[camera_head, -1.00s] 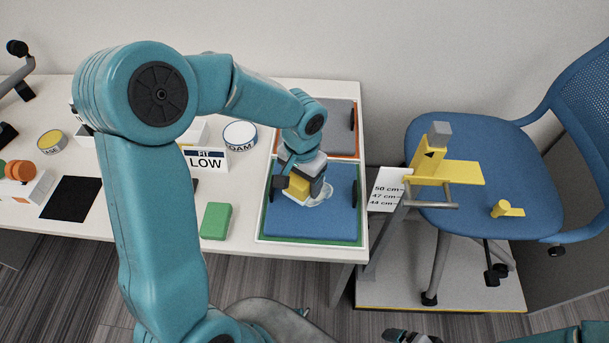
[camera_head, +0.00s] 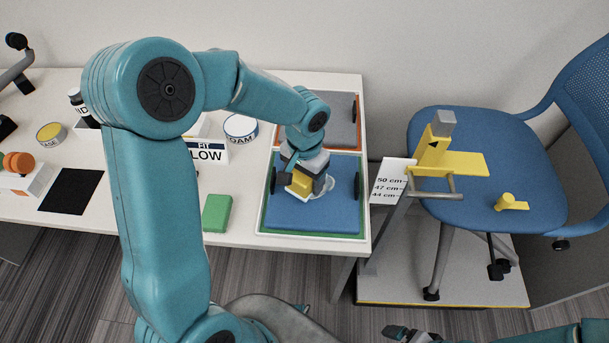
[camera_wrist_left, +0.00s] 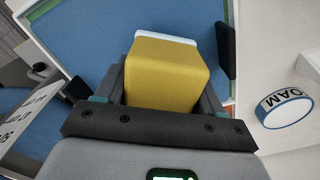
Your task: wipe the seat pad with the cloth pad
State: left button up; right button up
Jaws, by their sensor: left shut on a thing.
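My left gripper (camera_head: 306,178) is shut on the cloth pad (camera_head: 300,185), a yellow block with a white underside. In the left wrist view the cloth pad (camera_wrist_left: 165,75) sits between the fingers, its white edge showing at the far end. The seat pad (camera_head: 300,212) is a blue panel in a green-edged frame on the table; it also shows in the left wrist view (camera_wrist_left: 100,35). The cloth pad is over or on its middle; contact is hidden. A pale, clear smear (camera_head: 325,187) lies beside the gripper. My right gripper (camera_head: 403,334) barely shows at the bottom edge.
A grey panel in an orange frame (camera_head: 335,110) lies behind the seat pad. A green block (camera_head: 217,213), a FOAM tin (camera_head: 241,128) and a FIT LOW sign (camera_head: 208,151) stand to the left. A blue chair (camera_head: 480,150) is to the right, beyond the table edge.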

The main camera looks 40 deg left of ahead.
pick_arm(q)
jog(key=shift+f+b, duration=0.75)
jog(key=shift+f, duration=0.15)
jog(key=shift+w+d, duration=0.1)
